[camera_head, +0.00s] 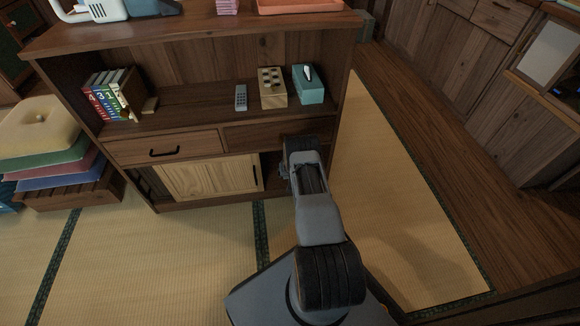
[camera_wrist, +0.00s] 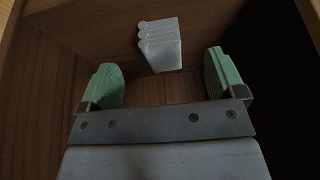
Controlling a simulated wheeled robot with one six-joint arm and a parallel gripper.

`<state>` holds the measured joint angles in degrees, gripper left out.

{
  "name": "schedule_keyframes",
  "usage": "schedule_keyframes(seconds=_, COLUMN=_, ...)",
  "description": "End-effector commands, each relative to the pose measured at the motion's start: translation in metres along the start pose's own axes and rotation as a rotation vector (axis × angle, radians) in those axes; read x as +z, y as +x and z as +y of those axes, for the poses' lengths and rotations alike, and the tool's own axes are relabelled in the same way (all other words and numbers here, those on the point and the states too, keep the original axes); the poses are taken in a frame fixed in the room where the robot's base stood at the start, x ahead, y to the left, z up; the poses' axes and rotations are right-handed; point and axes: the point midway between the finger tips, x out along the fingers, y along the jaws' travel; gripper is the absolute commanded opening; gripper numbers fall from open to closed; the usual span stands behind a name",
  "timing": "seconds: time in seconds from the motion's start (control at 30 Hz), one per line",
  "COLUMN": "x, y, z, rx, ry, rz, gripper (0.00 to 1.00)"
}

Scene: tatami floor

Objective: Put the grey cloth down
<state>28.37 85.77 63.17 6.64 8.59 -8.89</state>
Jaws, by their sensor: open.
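The grey cloth (camera_wrist: 160,46) shows in the wrist view as a small pale folded bundle with rounded layered edges. It is inside a wooden compartment, beyond my fingertips and between their lines. My gripper (camera_wrist: 163,80) has green finger pads spread wide, with nothing between them. A gap shows between each pad and the cloth. In the head view my arm reaches to the lower right of the wooden cabinet (camera_head: 180,142); my fingers and the cloth are hidden there.
The compartment's wooden walls (camera_wrist: 42,80) stand close around my gripper, with deep shadow on the right. A light sliding door (camera_head: 205,178) is left of my arm. Books (camera_head: 108,95), a remote (camera_head: 241,97) and boxes (camera_head: 272,88) sit on the shelf above. Cushions (camera_head: 40,130) are stacked at left.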

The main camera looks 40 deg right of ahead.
Motion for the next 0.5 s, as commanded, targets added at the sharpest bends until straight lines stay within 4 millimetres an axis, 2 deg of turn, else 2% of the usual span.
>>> schedule_keyframes(seconds=0.03, x=-0.002, y=-0.013, z=0.000, rx=0.000, ry=-0.001, rz=-0.001, gripper=0.89)
schedule_keyframes(seconds=0.2, x=-0.001, y=-0.031, z=0.000, rx=0.000, ry=-0.001, rz=-0.001, gripper=0.89)
schedule_keyframes(seconds=0.5, x=0.001, y=-0.039, z=0.000, rx=0.000, ry=-0.001, rz=-0.001, gripper=0.89)
